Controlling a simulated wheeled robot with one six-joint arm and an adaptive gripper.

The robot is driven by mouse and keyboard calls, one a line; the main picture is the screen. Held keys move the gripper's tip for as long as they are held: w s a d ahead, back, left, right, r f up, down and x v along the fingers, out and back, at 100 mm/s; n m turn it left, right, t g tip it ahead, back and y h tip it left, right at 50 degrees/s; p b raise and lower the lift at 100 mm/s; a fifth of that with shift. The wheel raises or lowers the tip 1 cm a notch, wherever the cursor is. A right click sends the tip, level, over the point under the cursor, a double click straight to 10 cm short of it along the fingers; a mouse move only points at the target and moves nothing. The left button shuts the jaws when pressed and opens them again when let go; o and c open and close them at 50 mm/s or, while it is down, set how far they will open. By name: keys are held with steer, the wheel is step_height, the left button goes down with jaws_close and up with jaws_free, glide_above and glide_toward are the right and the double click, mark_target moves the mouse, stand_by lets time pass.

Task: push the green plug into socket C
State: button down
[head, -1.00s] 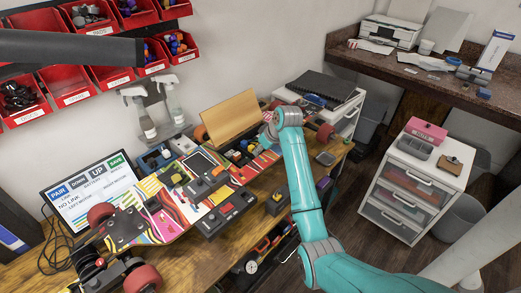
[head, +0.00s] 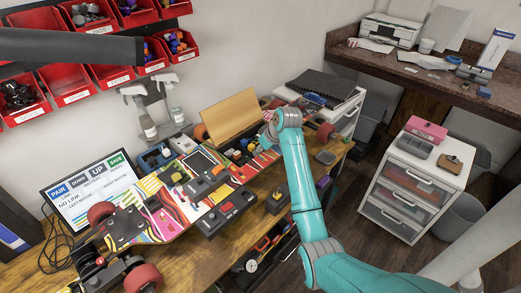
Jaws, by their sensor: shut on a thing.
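The end of my teal arm (head: 287,118) is above the right, far end of the workbench, beside the brightly patterned board (head: 163,222). My gripper's fingers and whatever they hold are hidden at the arm's end, so I cannot make out the green plug. Socket C cannot be told apart among the small parts along the board. Several dark modules stand on or beside the board, among them a dark box with a red button (head: 226,208).
A screen (head: 92,196) reading "NO LINK" stands at the left. A tan panel (head: 231,117) stands behind the board. A small black box (head: 277,201) is at the bench's front edge. Red bins (head: 72,84) hang on the wall. A white drawer unit (head: 408,185) stands at right.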

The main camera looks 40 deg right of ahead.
steer(key=c, duration=0.6)
jaws_free()
steer(key=shift+r, duration=1.6)
steer(key=shift+r, duration=2.9)
